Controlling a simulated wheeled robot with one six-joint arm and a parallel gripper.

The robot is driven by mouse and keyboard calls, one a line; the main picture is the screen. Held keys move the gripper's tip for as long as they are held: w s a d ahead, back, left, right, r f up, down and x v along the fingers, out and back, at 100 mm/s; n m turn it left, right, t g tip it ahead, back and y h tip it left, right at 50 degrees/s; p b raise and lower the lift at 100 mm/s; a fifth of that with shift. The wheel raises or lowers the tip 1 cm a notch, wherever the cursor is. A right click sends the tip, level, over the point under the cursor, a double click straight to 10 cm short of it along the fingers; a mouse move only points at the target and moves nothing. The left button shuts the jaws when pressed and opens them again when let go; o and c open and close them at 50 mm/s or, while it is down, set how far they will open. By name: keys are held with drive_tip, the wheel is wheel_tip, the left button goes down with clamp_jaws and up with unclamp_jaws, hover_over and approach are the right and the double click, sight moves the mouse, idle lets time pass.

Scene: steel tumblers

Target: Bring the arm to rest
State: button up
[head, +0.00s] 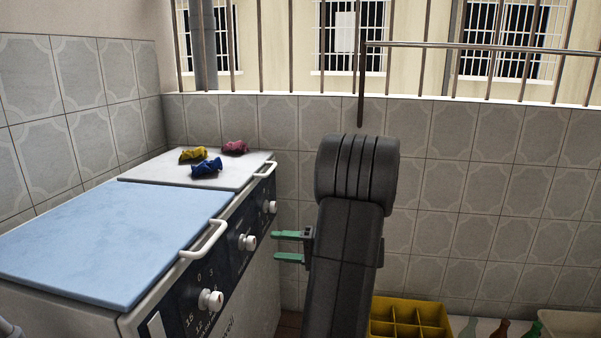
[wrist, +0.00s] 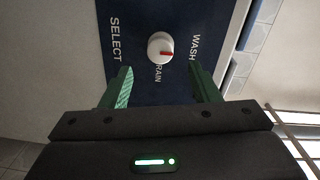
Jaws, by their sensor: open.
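My arm (head: 345,240) stands up in the middle of the head view, in front of the tiled wall. My gripper (head: 289,247) sticks out to its left, with two green fingers apart and nothing between them. In the wrist view, my gripper (wrist: 160,90) is open, its green fingers on either side of a white knob (wrist: 160,46) with a red mark. The knob sits on a dark blue panel marked SELECT, WASH and what looks like DRAIN. I cannot tell how far the fingertips are from the panel.
A washing machine with a blue lid (head: 120,235) and a white lid (head: 215,174) stands at left. Yellow, blue (head: 206,167) and red cloths lie on the white lid. White handles (head: 206,240) and knobs jut from its front. A yellow crate (head: 410,318) and bottles (head: 500,328) are at lower right.

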sight(254, 245)
drive_tip(key=a, duration=0.2)
drive_tip(key=w+a+b, duration=0.1)
drive_tip(key=a, duration=0.1)
drive_tip(key=a+b, duration=0.1)
drive_tip(key=a, duration=0.2)
drive_tip(key=shift+w+f, duration=0.15)
drive_tip(key=shift+f, duration=0.15)
drive_tip(key=shift+a+r+m+p, duration=0.2)
drive_tip(key=shift+r+m+p, duration=0.15)
drive_tip(key=shift+p, duration=0.2)
drive_tip(key=m+p, duration=0.3)
drive_tip(key=shift+w+d+r+m, duration=0.1)
drive_tip(key=shift+m, duration=0.25)
drive_tip(key=m+p, duration=0.9)
drive_tip(key=m, duration=0.1)
drive_tip(key=shift+g+y, duration=0.3)
drive_tip(key=shift+f+m+p, duration=0.25)
drive_tip(key=shift+m+p, duration=0.65)
drive_tip(key=shift+m, duration=0.7)
drive_tip(key=shift+f, duration=0.15)
